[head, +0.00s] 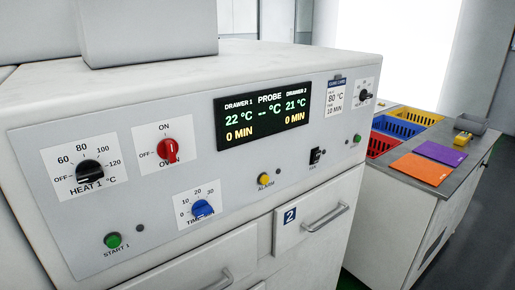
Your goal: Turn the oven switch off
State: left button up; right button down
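The red oven switch (175,152) is a round knob on a white plate on the slanted front panel (230,170), left of the middle. Its plate reads ON above, OFF at the left and OVEN below. Its handle seems to stand roughly upright, towards ON, but the exact angle is hard to read at this size. Neither of my grippers shows in the head view, and nothing touches the switch.
Nearby are a black heat knob (89,171), a blue timer knob (202,209), a green start button (113,240), a yellow alarm button (265,180) and a lit display (262,117). Drawer handles (325,217) stick out below. Coloured bins (407,122) stand on a right-hand counter.

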aim_at(167, 149)
jog(key=u, duration=0.45)
jog(key=l+u, duration=0.8)
jog(key=k+l+u, duration=0.15)
jog(key=u, duration=0.25)
jog(key=k+l, duration=0.15)
jog(key=l, duration=0.3)
jog(key=k+l+u, duration=0.15)
jog(key=l, duration=0.25)
jog(key=k+l, duration=0.2)
jog(key=l, duration=0.2)
jog(key=k+l+u, duration=0.1)
jog(key=l, duration=0.35)
jog(key=k+l+u, duration=0.1)
jog(key=k+l, duration=0.2)
